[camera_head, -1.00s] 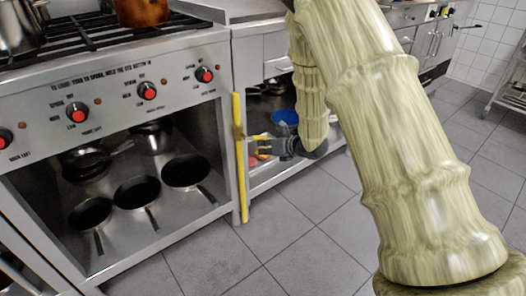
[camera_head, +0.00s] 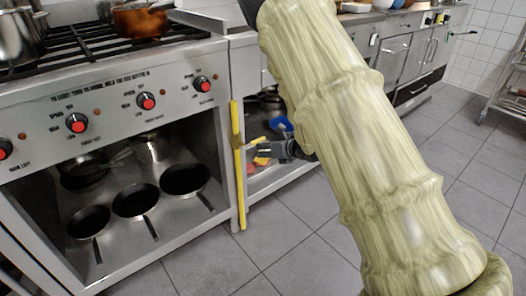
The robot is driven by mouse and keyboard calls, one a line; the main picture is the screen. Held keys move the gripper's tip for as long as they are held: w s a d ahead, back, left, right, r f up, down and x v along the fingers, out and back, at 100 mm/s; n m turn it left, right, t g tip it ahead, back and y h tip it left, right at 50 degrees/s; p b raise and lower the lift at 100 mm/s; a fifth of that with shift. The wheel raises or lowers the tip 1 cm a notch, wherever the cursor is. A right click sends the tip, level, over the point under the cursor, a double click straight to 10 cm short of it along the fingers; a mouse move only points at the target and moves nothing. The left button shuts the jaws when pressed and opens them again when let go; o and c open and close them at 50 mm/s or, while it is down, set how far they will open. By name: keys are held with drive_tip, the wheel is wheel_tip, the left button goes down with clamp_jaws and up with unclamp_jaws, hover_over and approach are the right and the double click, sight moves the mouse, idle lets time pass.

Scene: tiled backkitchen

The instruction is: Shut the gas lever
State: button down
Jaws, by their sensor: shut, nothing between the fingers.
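A yellow upright gas pipe (camera_head: 240,190) runs down the right front corner of the stove. A short yellow piece (camera_head: 257,141), which looks like the gas lever, juts right from the pipe a little above its middle. My dark grey gripper (camera_head: 262,151) is just right of the pipe, close to this piece and slightly below it. It is shut and empty. Whether it touches the lever I cannot tell. More yellow shows below the fingers, too small to make out. My arm hides what lies to the right.
The stove front (camera_head: 120,100) with red-centred knobs stands left, with several pans on its shelf. A copper pot (camera_head: 140,20) sits on top. An open cabinet with a blue bowl (camera_head: 281,123) is behind my gripper. The tiled floor (camera_head: 300,235) in front is clear.

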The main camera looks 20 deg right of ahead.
drive_tip(key=shift+f, duration=0.15)
wheel_tip(320, 180, down, 4)
drive_tip(key=b, duration=0.3)
drive_tip(key=a+p+v, duration=0.1)
drive_tip(key=p+v, duration=0.2)
drive_tip(key=v, duration=0.7)
drive_tip(key=shift+s+r+p, duration=0.25)
drive_tip(key=shift+s+p, duration=0.15)
drive_tip(key=shift+s, duration=0.25)
drive_tip(key=s+a+f+m+g+h, duration=0.1)
drive_tip(key=s+f+m+g+h, duration=0.1)
drive_tip(key=s+f+m, duration=0.75)
drive_tip(key=s+f+m+g+h, duration=0.2)
drive_tip(key=s+f+m, duration=0.5)
drive_tip(key=f+m, duration=0.5)
drive_tip(key=s+a+f+m+g+h, duration=0.1)
drive_tip(key=s+a+f+m+g, duration=0.15)
drive_tip(key=s+m, duration=0.5)
drive_tip(key=s+a+f+m+g, duration=0.15)
drive_tip(key=s+f+m, duration=0.25)
drive_tip(key=s, duration=0.7)
drive_tip(key=s+a+f+m+g+h, duration=0.1)
drive_tip(key=s+a+f+m+g, duration=0.2)
drive_tip(key=s+m, duration=0.45)
wheel_tip(320, 180, up, 34)
drive_tip(key=s+d+n+p, duration=0.1)
drive_tip(key=n+p, duration=0.1)
drive_tip(key=p, duration=3.2)
drive_tip(key=shift+s, duration=0.2)
